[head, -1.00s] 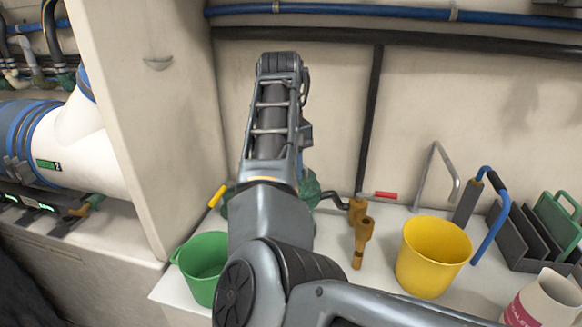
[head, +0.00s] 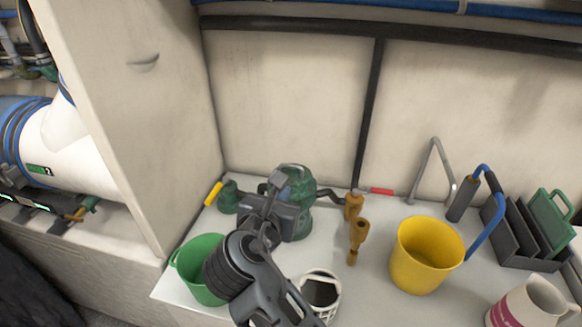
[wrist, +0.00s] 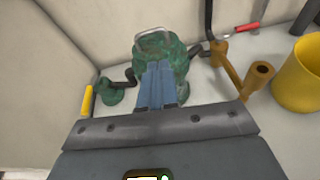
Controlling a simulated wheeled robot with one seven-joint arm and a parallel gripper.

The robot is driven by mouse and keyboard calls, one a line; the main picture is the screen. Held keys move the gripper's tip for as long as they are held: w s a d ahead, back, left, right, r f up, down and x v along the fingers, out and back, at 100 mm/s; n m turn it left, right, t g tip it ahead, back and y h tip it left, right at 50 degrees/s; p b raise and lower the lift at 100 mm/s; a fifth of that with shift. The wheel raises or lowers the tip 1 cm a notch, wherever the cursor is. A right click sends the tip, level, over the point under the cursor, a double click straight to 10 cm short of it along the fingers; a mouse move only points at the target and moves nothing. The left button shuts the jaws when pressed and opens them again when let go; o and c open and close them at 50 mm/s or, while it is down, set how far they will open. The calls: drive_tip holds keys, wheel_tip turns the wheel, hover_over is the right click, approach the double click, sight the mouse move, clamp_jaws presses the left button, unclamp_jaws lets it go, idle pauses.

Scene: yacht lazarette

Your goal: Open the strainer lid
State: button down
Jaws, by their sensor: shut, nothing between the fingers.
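The strainer (head: 302,188) is a mottled green, rounded body at the back of the white counter, partly hidden by my arm in the head view. In the wrist view the strainer (wrist: 178,62) stands upright straight ahead. Its lid (wrist: 158,42) is on top, with a pale metal loop handle (wrist: 152,33), and looks closed. My gripper (wrist: 157,68) is shut and empty, its blue-grey fingers together in front of the strainer's body, below the lid. I cannot tell whether they touch it. The fingers hide part of the strainer's front.
A yellow-handled valve (head: 213,193) stands left of the strainer. Brown pipe fittings (head: 358,236) and a red-handled valve (head: 381,191) are to its right. A green bucket (head: 203,268) and a yellow bucket (head: 427,256) stand on the counter. A tall cabinet (head: 128,120) bounds the left.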

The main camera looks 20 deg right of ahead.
drive_tip(key=n, duration=0.1)
approach(291, 175)
drive_tip(key=w+d, duration=0.3)
drive_tip(key=d, duration=0.1)
drive_tip(key=shift+w+f, duration=0.2)
drive_tip(key=shift+w, duration=0.15)
drive_tip(key=shift+w+d, duration=0.1)
drive_tip(key=shift+r+p, duration=0.2)
drive_tip(key=shift+p, duration=0.1)
drive_tip(key=shift+d+r, duration=0.15)
